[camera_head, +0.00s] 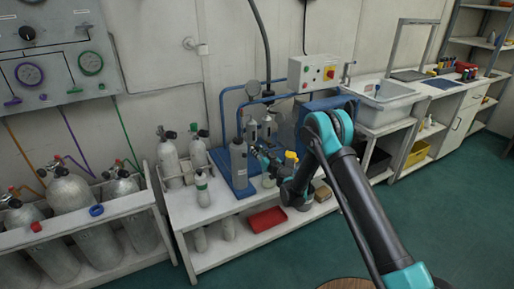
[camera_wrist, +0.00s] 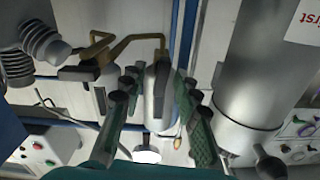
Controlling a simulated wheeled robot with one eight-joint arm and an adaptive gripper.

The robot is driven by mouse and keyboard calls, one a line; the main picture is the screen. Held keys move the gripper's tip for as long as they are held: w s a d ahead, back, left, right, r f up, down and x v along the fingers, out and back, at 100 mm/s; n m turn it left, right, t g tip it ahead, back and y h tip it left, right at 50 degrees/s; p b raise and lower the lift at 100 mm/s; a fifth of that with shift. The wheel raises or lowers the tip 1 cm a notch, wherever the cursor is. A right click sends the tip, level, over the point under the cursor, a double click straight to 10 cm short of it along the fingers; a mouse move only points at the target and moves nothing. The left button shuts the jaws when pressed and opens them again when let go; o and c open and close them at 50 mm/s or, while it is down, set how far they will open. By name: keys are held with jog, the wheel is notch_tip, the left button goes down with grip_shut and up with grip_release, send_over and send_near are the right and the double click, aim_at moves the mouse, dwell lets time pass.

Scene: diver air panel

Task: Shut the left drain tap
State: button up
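In the wrist view, my gripper (camera_wrist: 160,82) has its two dark-tipped green fingers spread, one on each side of a grey lever-like piece (camera_wrist: 159,95). I take this piece to be a drain tap handle; I cannot tell whether the fingers touch it. A bent brass pipe (camera_wrist: 125,42) runs beside it. A second dark lever (camera_wrist: 80,72) sits on a brass fitting to the left in that view. In the head view, my gripper (camera_head: 262,156) reaches toward the blue compressor stand, near two small metal filter bodies (camera_head: 251,131); the taps are hidden or too small there.
A grey cylinder (camera_head: 238,162) stands close to the gripper; a large metal cylinder (camera_wrist: 250,75) is right of the fingers in the wrist view. A control box (camera_head: 312,73) is above. Gas bottles (camera_head: 169,155) and a red tray (camera_head: 267,219) are nearby.

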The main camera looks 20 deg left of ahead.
jog(key=shift+w+a, duration=0.15)
jog(key=shift+a, duration=0.05)
jog(key=shift+c, duration=0.6)
grip_shut()
